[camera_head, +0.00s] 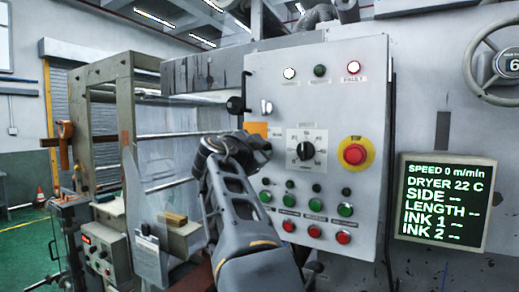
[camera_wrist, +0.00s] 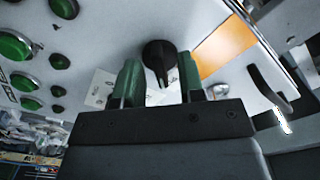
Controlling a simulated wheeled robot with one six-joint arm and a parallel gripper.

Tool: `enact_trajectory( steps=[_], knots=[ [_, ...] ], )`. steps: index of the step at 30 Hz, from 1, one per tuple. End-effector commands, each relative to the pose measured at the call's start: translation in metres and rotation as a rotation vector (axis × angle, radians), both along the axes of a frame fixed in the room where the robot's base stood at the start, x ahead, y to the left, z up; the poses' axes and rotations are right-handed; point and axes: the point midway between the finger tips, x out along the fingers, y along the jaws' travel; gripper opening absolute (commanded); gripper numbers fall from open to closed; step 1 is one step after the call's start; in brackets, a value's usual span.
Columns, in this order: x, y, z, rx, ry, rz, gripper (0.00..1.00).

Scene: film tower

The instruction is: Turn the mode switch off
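A black rotary knob (camera_wrist: 158,56), which looks like the mode switch, sits on the white control panel (camera_head: 340,82) near an orange label. In the wrist view it shows between the two green fingers of my gripper (camera_wrist: 160,82). The fingers are open with a gap on each side of the knob; I cannot tell how far they reach around it. In the head view my gripper (camera_head: 264,147) is at the panel below the orange label (camera_head: 255,129) and mostly hides this knob. The knob's labels cannot be read.
A black-knobbed dial (camera_head: 305,151) on a scale plate is to the right, with a red stop button (camera_head: 355,154) beyond. A silver switch (camera_head: 266,107) is above. Green buttons (camera_head: 345,210) and red buttons (camera_head: 343,238) are below. A black handle (camera_head: 236,105) sticks out left.

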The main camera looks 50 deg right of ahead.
Motion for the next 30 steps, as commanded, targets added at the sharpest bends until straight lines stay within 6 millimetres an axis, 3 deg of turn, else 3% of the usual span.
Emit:
enact_trajectory(
  steps=[4,15,30],
  knots=[
    [0.0001,0.0002,-0.0001,0.0,0.0,0.0,0.34],
    [-0.0001,0.0005,0.0001,0.0,0.0,0.0,0.0],
    [-0.0001,0.0006,-0.0024,-0.021,0.083,0.001,0.0]
  ],
)
